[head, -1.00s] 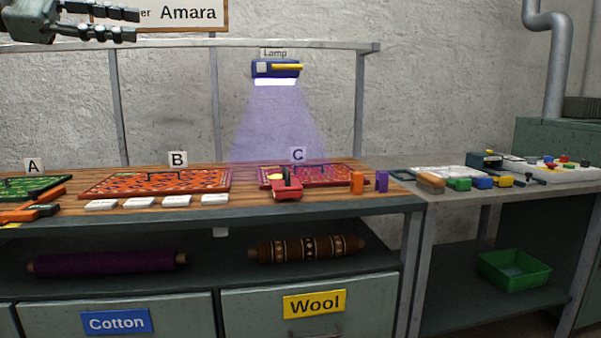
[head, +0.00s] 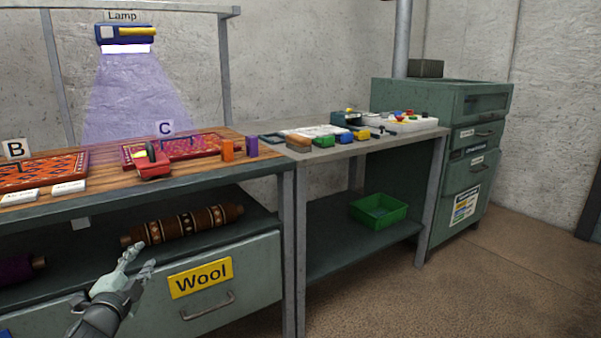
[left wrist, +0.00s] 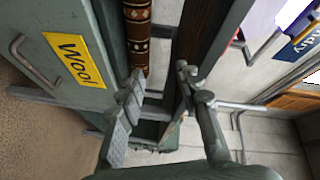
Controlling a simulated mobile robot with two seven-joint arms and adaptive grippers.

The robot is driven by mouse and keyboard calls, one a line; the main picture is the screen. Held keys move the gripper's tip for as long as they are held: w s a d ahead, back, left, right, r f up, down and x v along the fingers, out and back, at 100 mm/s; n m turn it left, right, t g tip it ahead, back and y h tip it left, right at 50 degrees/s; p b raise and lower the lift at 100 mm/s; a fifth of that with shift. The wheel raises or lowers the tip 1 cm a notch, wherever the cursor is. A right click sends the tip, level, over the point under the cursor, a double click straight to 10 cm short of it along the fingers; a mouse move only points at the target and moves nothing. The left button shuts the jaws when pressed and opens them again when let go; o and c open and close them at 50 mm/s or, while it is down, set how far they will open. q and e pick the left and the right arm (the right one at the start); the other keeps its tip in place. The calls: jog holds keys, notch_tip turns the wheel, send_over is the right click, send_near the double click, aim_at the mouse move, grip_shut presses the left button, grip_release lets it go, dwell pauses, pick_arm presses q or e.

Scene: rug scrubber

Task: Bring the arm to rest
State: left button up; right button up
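My left gripper (head: 141,259) is in front of the workbench in the head view, low and left, near the Wool drawer (head: 228,298). Its two fingers are apart with nothing between them. In the left wrist view the fingers (left wrist: 160,82) also stand apart and empty, with the yellow Wool label (left wrist: 74,60) to their left. A patterned brown roll (head: 185,224) lies on the shelf behind the gripper in the head view. My right gripper is not in view.
The floor (head: 430,290) at right is clear.

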pick_arm(q)
jog(key=s+d+f+n+g+y, duration=0.1)
jog(key=s+f+n+g, duration=0.1)
jog(key=s+f, duration=0.3)
jog(key=s+f+n+g, duration=0.2)
jog(key=f, duration=0.5)
jog(key=s+d+f+n+g, duration=0.2)
jog(key=s+d+f+g, duration=0.1)
jog(key=s+f, duration=0.4)
jog(key=s+d+f+n+g+h, duration=0.1)
jog(key=s+d+f+n+g, duration=0.1)
jog(key=s+f, duration=0.5)
jog(key=s+d+f+n+g, duration=0.3)
jog(key=s+f, duration=0.4)
jog(key=s, duration=0.9)
jog(key=shift+d+g, duration=0.5)
jog(key=shift+g, duration=0.7)
